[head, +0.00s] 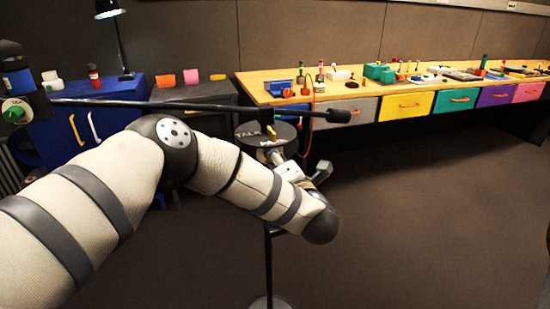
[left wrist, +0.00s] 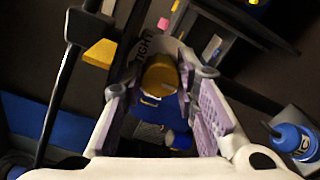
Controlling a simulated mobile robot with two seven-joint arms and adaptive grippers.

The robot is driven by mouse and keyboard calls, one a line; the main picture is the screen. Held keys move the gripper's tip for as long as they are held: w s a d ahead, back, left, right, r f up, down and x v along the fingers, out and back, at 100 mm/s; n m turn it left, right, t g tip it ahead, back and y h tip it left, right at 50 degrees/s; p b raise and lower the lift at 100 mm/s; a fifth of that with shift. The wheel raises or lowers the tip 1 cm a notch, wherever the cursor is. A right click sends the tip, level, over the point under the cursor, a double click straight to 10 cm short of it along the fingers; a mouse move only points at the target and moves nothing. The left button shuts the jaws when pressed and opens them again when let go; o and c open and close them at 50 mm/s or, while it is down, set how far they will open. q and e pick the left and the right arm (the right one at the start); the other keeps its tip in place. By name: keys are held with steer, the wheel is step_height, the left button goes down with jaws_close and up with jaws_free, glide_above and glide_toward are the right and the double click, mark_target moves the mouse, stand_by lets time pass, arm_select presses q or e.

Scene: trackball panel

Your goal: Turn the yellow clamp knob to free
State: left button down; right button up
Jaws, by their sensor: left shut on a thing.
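The yellow clamp knob (left wrist: 160,76) sits between the lavender finger pads of my left gripper (left wrist: 160,88) in the left wrist view. The gripper is shut on it. Lettering that looks like "TIGHT" shows on the dark disc (left wrist: 145,42) beside the knob. In the head view the round dark disc (head: 252,133) of the stand shows past my left arm, with white lettering. My left gripper (head: 277,158) reaches it from the front, and the knob is mostly hidden there. My right gripper is not in view.
A black boom (head: 200,104) with a dark end (head: 339,116) crosses above my arm. A long wooden bench (head: 330,98) with coloured drawers stands behind. A blue cabinet (head: 95,115) stands at left. The floor (head: 420,220) at right is clear. The stand's pole (head: 268,265) drops to the floor.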

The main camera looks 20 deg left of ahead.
arm_select(q)
steer(key=shift+f, duration=0.15)
steer(key=c, duration=1.3)
jaws_free()
steer(key=shift+o, duration=0.3)
steer(key=shift+r, duration=0.3)
steer(key=v, duration=0.8)
steer(key=shift+f, duration=0.25)
steer(key=shift+s, duration=0.1)
